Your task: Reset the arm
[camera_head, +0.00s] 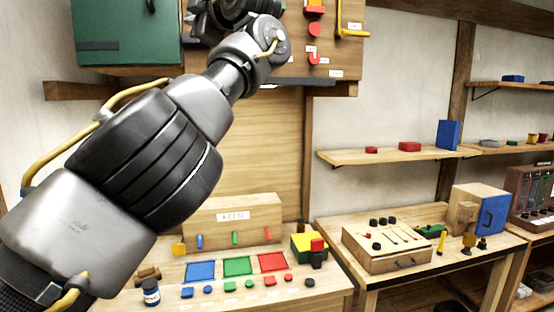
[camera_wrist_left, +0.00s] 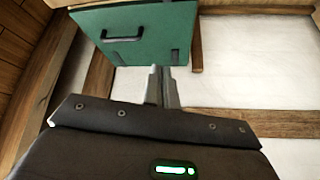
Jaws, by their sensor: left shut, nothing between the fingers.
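My left arm (camera_head: 150,160) rises from the lower left of the head view to the top centre, with its wrist end (camera_head: 240,12) raised at the top edge, in front of a wall panel. In the left wrist view my left gripper (camera_wrist_left: 161,72) shows its two grey fingers together, shut and empty. They point up toward a green cabinet (camera_wrist_left: 145,30) with a black handle and overlap its lower edge in the picture. I cannot tell whether they touch it. My right gripper is in neither view.
The green cabinet (camera_head: 125,35) hangs at the upper left, beside a wooden wall panel (camera_head: 345,55) with red and yellow parts. A bench (camera_head: 330,285) with coloured squares stands below. A table (camera_head: 455,245) and a wall shelf (camera_head: 345,157) are to the right.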

